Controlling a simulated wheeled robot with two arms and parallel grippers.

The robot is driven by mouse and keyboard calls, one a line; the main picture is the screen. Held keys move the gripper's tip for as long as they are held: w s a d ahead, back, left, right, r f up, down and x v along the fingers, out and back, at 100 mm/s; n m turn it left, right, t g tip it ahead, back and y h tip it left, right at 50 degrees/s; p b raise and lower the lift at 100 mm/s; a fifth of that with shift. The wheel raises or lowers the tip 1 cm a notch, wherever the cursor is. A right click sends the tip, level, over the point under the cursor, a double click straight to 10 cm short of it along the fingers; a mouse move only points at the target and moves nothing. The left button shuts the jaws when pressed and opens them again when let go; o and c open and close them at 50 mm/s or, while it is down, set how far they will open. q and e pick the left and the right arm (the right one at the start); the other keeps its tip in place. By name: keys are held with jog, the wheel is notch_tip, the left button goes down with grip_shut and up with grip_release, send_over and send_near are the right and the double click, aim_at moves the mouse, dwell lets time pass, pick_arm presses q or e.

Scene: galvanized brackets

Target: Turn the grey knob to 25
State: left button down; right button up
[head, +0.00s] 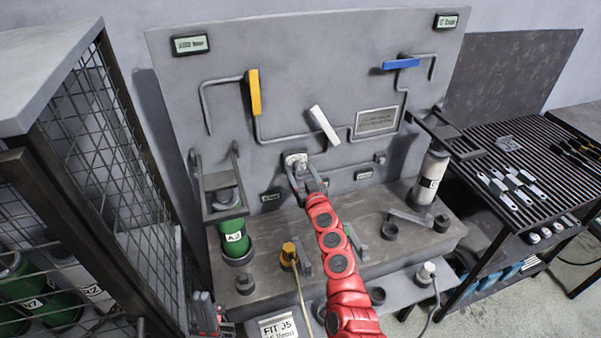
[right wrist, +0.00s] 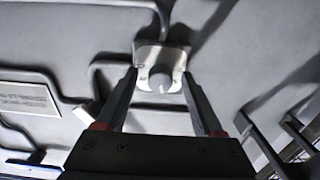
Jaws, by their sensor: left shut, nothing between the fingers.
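The grey knob (head: 297,160) sits low in the middle of the upright grey panel, on a light metal plate. In the right wrist view the round knob (right wrist: 160,78) shows a small pale mark at its lower edge. My right gripper (head: 303,180) is in front of it. In the right wrist view its two fingers (right wrist: 159,98) are spread wide, one to each side of the knob; I cannot tell whether either touches it. My left gripper (head: 205,312) is shut and empty at the lower left, well away from the knob. The knob's scale is not readable.
A yellow lever (head: 254,92), a white lever (head: 324,125) and a blue lever (head: 401,64) stand on the piped panel. A green cylinder (head: 233,236) and a white cylinder (head: 430,178) flank the bench. A mesh cage (head: 105,165) is left; a slatted table (head: 490,135) is right.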

grip_shut()
jog(key=shift+m, duration=0.4)
jog(key=m+b, duration=0.1)
jog(key=m, duration=0.3)
jog(key=shift+f+m, duration=0.1)
jog(key=shift+m, duration=0.2)
jog(key=m+b, duration=0.1)
jog(key=m, duration=1.1)
jog(key=shift+m, duration=0.4)
jog(key=m, duration=0.5)
jog(key=shift+m, duration=0.3)
jog(key=shift+a, duration=0.1)
